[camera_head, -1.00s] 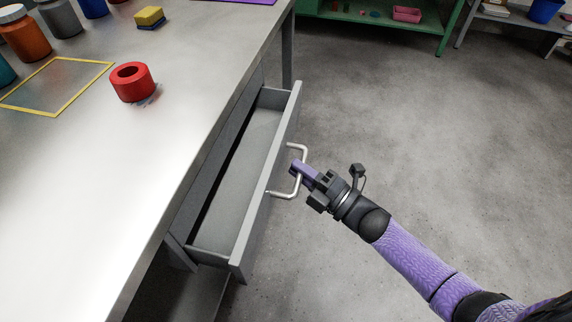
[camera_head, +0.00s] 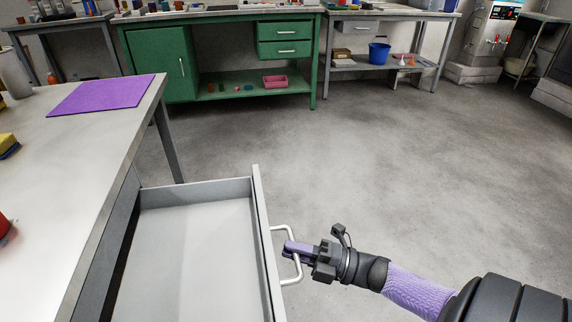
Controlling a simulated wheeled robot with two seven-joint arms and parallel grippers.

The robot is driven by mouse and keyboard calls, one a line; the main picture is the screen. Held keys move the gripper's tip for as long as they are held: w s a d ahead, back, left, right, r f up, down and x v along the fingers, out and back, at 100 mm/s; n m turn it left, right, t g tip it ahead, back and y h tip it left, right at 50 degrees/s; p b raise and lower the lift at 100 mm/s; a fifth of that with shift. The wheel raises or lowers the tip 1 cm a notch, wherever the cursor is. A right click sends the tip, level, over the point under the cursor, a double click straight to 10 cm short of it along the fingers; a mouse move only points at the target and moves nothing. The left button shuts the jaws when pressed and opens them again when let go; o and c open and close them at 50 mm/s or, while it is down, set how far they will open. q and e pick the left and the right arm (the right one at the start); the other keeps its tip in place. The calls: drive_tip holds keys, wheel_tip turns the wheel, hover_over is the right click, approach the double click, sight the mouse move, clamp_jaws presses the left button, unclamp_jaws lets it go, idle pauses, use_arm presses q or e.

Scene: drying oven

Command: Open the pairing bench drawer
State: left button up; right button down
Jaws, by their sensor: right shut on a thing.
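The grey bench drawer (camera_head: 190,239) is pulled well out from the metal bench (camera_head: 78,146) at the left, and its visible inside is empty. Its front panel faces right and carries a pale metal bar handle (camera_head: 292,232). My right gripper (camera_head: 292,249) comes in from the right and its purple fingers are shut on the handle. The near end of the drawer is cut off by the lower picture edge. My left gripper is not in view.
A purple mat (camera_head: 103,95), a yellow and blue sponge (camera_head: 8,145) and part of a red object (camera_head: 4,228) are on the bench top. A green cabinet bench (camera_head: 160,62) stands at the back. The grey floor (camera_head: 400,150) to the right is clear.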

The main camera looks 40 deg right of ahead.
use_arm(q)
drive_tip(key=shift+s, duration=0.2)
use_arm(e)
drive_tip(key=c, duration=0.6)
unclamp_jaws()
drive_tip(key=shift+c, duration=0.2)
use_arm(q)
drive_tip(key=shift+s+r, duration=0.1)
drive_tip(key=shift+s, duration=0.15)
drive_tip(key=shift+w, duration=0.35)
use_arm(e)
drive_tip(key=v, duration=1)
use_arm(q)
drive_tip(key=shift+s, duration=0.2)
